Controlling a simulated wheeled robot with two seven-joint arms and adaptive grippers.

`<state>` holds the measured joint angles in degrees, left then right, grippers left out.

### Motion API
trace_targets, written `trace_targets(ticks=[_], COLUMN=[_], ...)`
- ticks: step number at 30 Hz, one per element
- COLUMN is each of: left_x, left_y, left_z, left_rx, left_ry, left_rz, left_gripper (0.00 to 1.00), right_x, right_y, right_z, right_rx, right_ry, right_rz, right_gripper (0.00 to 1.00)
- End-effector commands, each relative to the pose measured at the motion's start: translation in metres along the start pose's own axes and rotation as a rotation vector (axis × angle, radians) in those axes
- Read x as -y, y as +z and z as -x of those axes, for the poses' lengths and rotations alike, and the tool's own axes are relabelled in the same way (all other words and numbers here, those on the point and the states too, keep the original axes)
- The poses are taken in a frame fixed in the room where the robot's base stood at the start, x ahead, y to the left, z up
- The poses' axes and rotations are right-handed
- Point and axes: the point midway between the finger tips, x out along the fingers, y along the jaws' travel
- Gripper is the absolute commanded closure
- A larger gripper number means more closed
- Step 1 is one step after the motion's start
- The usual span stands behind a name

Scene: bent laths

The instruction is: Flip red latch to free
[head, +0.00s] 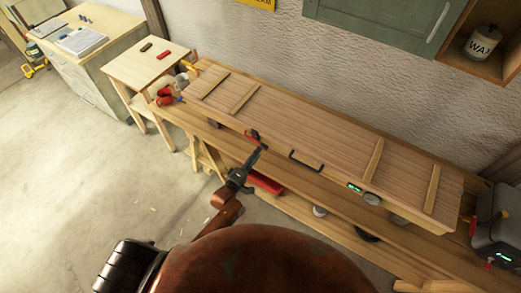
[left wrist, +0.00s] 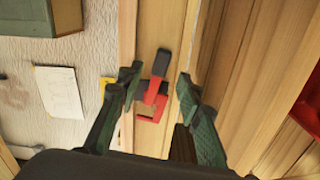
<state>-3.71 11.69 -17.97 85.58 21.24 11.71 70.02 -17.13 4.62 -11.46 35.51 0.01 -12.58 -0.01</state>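The red latch (head: 252,135) sits on the front edge of a long wooden panel on the bench. In the left wrist view the latch (left wrist: 151,96) shows a red lever with a black tip, slanting over a red rectangular frame. My left gripper (head: 257,154) is right in front of the latch in the head view. In the left wrist view its two dark fingers (left wrist: 158,84) stand apart, one on each side of the latch, with visible gaps. It holds nothing. My right gripper is not in view.
The long panel (head: 315,140) has wooden battens and a black handle (head: 305,161) right of the latch. A red tray (head: 265,183) lies below the panel. A grey device (head: 495,225) stands at the right end. A small side table (head: 148,64) stands to the left.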

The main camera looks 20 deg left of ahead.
Motion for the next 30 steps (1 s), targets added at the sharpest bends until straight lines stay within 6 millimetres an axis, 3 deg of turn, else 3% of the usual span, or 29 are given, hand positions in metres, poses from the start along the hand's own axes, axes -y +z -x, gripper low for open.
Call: trace_targets(ticks=[6, 12, 30], left_x=[0.001, 0.000, 0.000], left_y=[0.001, 0.000, 0.001], left_z=[0.047, 0.071, 0.076], left_rx=[0.001, 0.001, 0.001], left_ry=[-0.003, -0.001, 0.000], left_rz=[0.000, 0.000, 0.001], left_gripper=[0.67, 0.67, 0.67], right_x=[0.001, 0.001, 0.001], right_y=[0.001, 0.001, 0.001], right_z=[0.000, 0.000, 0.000], right_rx=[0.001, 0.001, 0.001], right_ry=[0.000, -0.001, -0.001], right_rz=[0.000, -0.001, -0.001], right_gripper=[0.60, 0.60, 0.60])
